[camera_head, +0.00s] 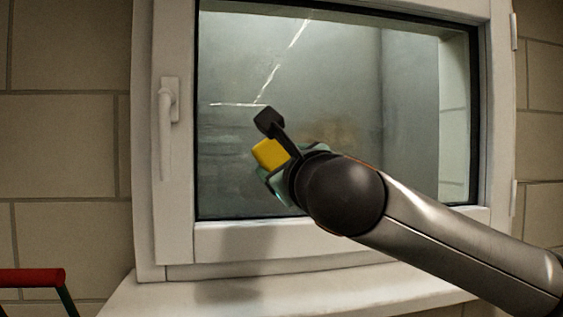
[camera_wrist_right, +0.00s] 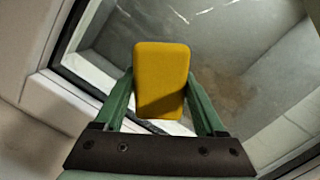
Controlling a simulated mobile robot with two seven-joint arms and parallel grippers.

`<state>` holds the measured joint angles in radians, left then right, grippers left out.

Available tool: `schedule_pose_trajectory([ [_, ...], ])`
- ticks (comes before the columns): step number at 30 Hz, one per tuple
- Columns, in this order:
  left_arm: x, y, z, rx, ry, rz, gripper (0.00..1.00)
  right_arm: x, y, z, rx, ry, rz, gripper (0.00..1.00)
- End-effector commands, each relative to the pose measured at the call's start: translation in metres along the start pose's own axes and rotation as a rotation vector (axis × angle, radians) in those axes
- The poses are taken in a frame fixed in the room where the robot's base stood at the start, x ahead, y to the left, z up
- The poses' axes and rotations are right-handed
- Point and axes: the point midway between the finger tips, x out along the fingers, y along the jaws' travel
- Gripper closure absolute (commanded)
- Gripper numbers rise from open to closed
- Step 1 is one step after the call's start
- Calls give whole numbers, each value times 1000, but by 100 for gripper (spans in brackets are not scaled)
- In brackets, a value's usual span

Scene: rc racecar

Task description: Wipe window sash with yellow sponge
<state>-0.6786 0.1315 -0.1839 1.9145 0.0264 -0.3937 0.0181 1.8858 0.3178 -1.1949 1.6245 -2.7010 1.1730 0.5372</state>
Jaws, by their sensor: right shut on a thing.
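The window sash (camera_head: 176,212) has a white frame around a grey, smudged glass pane (camera_head: 390,120). My right gripper (camera_head: 268,166) is in front of the lower left part of the glass. It is shut on the yellow sponge (camera_head: 269,153). In the right wrist view, the sponge (camera_wrist_right: 162,78) sits between the two green fingers with the glass behind it. I cannot tell whether the sponge touches the glass. My left gripper is not in view.
A white handle (camera_head: 168,125) stands out from the sash's left side. A white sill (camera_head: 150,298) runs below the window. Tiled wall (camera_head: 65,150) is on both sides. A red bar (camera_head: 30,277) on a dark green support is at the lower left.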

Motion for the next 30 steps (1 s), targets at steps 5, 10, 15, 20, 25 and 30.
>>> schedule_pose_trajectory([
  [5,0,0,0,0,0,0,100,4,0,0,1,0,0,72],
  [10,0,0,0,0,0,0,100,7,0,-1,0,0,1,72],
  [15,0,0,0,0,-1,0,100,11,0,-1,1,1,1,72],
  [20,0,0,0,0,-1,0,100,14,0,-2,1,0,1,72],
  [25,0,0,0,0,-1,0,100,17,0,-2,1,0,1,72],
  [30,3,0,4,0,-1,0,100,17,-3,-6,2,0,-1,72],
])
